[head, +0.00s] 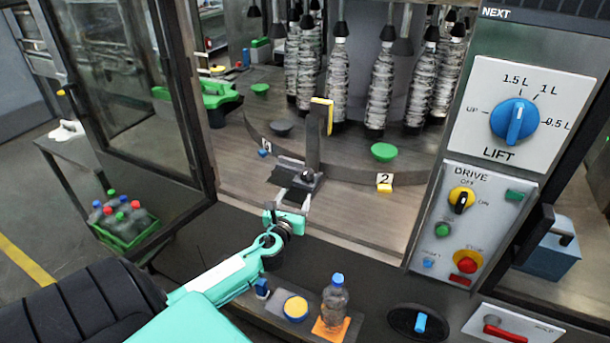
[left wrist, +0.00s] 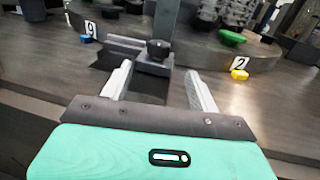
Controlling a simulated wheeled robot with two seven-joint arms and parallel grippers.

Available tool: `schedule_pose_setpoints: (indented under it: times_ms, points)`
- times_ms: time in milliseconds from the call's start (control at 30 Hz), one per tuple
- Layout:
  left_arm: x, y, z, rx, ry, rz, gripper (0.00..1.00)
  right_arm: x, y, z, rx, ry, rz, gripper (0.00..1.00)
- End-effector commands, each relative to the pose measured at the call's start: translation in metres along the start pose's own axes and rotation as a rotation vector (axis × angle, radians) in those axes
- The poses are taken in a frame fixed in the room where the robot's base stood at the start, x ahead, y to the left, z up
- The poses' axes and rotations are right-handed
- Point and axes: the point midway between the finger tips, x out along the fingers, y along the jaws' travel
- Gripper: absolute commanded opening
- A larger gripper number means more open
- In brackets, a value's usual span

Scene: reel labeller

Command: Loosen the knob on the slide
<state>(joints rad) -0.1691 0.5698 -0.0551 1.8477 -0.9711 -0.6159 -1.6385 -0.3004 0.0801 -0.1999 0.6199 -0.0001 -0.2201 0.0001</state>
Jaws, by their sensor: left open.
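The knob (head: 307,174) is small, round and black. It sits on the dark block of the slide (head: 314,145), which carries an upright post with a yellow-edged top. In the left wrist view the knob (left wrist: 158,48) stands upright on its block, just beyond the fingertips and roughly centred between them. My left gripper (head: 294,197) is open and empty, a little short of the slide on the near side; its two pale fingers (left wrist: 159,75) point at the block. They appear apart from the knob. My right gripper is in neither view.
A round platform with green pads (head: 383,152) and a yellow "2" tag (head: 384,182) lies behind the slide. An open glass door (head: 125,90) stands left. A control panel (head: 475,220) stands right. A bottle (head: 335,300) stands on the front ledge.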

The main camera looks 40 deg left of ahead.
Motion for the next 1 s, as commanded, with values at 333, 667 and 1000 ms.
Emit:
schedule_pose_setpoints:
  times_ms: [333, 667, 1000]
  points:
    - [0.063, 0.0, 0.003, -0.005, 0.0, 0.003, 0.61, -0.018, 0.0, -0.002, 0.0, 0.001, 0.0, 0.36]
    - [0.104, 0.0, 0.0, -0.006, 0.002, 0.002, 0.61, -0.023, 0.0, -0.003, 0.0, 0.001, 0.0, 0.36]
    - [0.111, 0.0, -0.001, -0.005, 0.002, 0.001, 0.61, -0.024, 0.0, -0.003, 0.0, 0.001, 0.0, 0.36]
